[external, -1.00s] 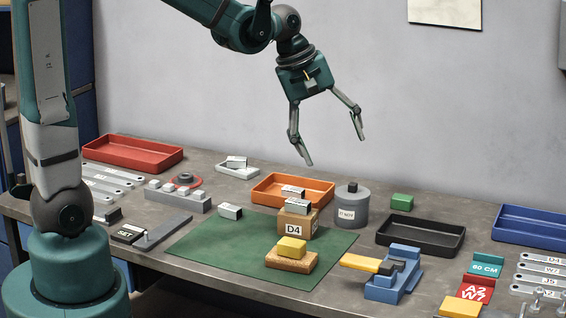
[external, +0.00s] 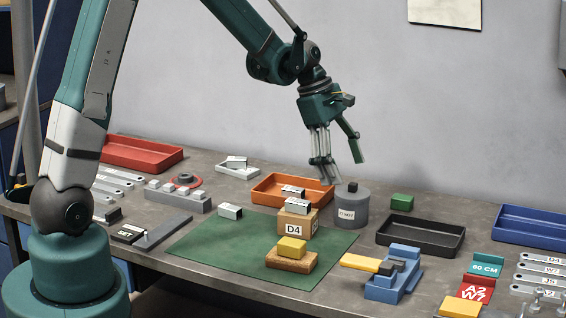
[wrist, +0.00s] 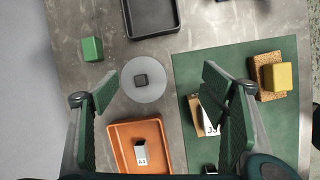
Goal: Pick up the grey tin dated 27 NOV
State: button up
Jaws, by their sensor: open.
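The grey tin (external: 354,217) is round and upright, with a dark knob on its lid and a white label. The label is too small to read surely in the external view. From above in the wrist view it is a grey disc (wrist: 153,93) with a dark square knob, lying between my fingers in the picture. My gripper (external: 341,171) is open and empty, just above the tin, fingers pointing down. Its two green finger pads flank the tin in the wrist view (wrist: 160,78). The fingers do not appear to touch it.
An orange tray (external: 262,194) stands left of the tin, a black tray (external: 420,238) and a green block (external: 402,202) right. A cardboard box marked D4 (external: 297,228) carrying a small block stands in front, on the green mat (external: 220,250). Bare bench surrounds much of the tin.

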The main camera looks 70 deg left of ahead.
aim_at(346, 190)
jog(key=a+f+n, duration=0.1)
jog(key=w+a+f+n, duration=0.1)
jog(key=a+f, duration=0.2)
jog(key=f, duration=0.1)
jog(key=shift+w+a+f+n+h, duration=0.25)
jog(key=shift+a+n+h, duration=0.15)
jog(key=shift+x, duration=1.3)
jog(key=shift+x, duration=2.6)
jog(key=shift+d, duration=0.15)
jog(key=shift+r, duration=0.1)
jog(key=shift+c, duration=0.2)
jog(key=c, duration=1)
